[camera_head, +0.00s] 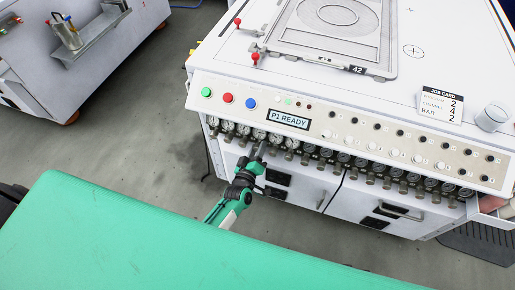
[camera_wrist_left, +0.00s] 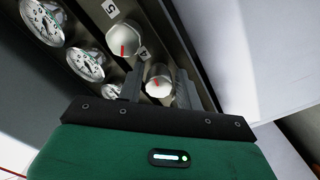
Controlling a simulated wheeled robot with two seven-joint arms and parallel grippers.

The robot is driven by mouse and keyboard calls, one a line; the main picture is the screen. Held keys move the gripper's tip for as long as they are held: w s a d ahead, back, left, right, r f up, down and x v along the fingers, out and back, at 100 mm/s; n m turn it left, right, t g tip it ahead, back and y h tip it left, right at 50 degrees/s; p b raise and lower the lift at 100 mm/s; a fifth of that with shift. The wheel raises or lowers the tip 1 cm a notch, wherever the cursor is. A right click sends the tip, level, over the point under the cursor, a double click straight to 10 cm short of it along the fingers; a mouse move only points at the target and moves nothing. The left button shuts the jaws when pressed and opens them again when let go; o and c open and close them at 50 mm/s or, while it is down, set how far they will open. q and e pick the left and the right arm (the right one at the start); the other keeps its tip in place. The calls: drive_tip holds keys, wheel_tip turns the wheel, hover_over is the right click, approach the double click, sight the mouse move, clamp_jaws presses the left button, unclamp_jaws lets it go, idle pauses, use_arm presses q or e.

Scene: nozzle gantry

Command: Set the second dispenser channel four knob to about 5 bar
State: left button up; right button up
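The channel four knob (camera_wrist_left: 158,82) is pale and round with a red mark, beside a label "4" in the left wrist view. My left gripper (camera_wrist_left: 160,80) has one finger on each side of it; whether they touch it I cannot tell. A gauge (camera_wrist_left: 112,91) near this knob is partly hidden by the gripper, its reading unclear. In the head view my left gripper (camera_head: 259,153) reaches the left part of a row of gauges and knobs on the white machine's front. My right gripper is not in view.
A knob (camera_wrist_left: 123,40) labelled "5" and more gauges (camera_wrist_left: 85,65) sit close by. The machine's display (camera_head: 289,118) reads "P1 READY". A job card (camera_head: 441,105) shows 2, 4 and 2. Open grey floor (camera_head: 150,150) lies left of the machine.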

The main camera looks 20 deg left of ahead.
use_arm(q)
drive_tip(key=s, duration=1.3)
drive_tip(key=shift+s+a, duration=0.25)
drive_tip(key=shift+s, duration=0.15)
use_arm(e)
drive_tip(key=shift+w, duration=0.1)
